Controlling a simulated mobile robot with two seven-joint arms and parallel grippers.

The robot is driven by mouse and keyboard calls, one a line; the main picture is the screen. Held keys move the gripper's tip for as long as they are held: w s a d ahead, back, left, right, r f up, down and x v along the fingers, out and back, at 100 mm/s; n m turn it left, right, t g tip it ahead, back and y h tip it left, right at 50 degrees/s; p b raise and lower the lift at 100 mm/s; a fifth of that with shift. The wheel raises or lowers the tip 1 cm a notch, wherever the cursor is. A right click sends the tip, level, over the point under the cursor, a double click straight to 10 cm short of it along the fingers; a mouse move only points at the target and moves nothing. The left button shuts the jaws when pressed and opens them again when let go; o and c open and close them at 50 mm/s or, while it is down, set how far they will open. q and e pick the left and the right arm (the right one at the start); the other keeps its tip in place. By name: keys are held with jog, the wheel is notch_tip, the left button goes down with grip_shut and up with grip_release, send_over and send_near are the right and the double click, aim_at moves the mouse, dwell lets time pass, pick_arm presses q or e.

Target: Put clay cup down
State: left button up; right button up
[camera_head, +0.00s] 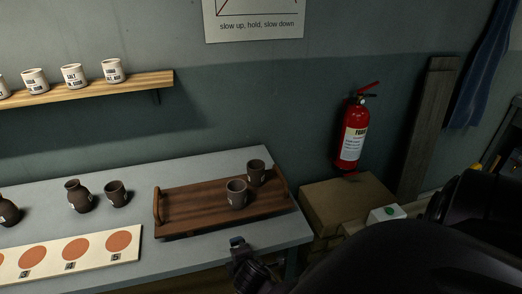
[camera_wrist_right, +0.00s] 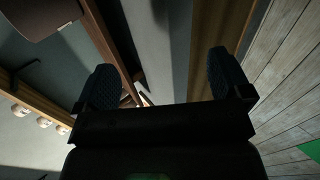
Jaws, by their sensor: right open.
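Two dark clay cups stand upright on the wooden tray (camera_head: 185,208), one nearer (camera_head: 236,193) and one behind it to the right (camera_head: 256,172). A third dark clay cup (camera_head: 116,193) stands on the table left of the tray. My right gripper (camera_head: 238,246) is just in front of the tray's near edge, below the nearer cup and apart from it. In the right wrist view its two fingers (camera_wrist_right: 162,82) are spread with nothing between them. A brown rounded shape (camera_wrist_right: 40,14) at the top left there looks like a cup. My left gripper is out of view.
Dark jugs (camera_head: 79,196) stand at the left of the grey table (camera_head: 150,172). A pale board with orange discs (camera_head: 75,252) lies in front. Boxes (camera_head: 345,203) and a red extinguisher (camera_head: 352,135) are to the right. White cups (camera_head: 73,76) line a wall shelf (camera_head: 130,82).

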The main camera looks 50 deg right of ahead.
jog(key=s+a+m+t+y, duration=0.1)
jog(key=s+a+m+y, duration=0.1)
jog(key=s+m, duration=0.4)
jog(key=s+a+m+t+y, duration=0.1)
jog(key=s+a+m+y, duration=0.1)
jog(key=s+m, duration=0.3)
jog(key=shift+s+a+f+m+y, duration=0.25)
jog(key=shift+s+m+y, duration=0.15)
jog(key=shift+s, duration=0.35)
pick_arm(q)
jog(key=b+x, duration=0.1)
jog(key=b, duration=0.2)
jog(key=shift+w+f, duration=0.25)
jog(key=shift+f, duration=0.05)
pick_arm(e)
jog(key=shift+w+a+f+t, duration=0.1)
jog(key=shift+w+f+t, duration=0.2)
jog(key=shift+w+f, duration=0.3)
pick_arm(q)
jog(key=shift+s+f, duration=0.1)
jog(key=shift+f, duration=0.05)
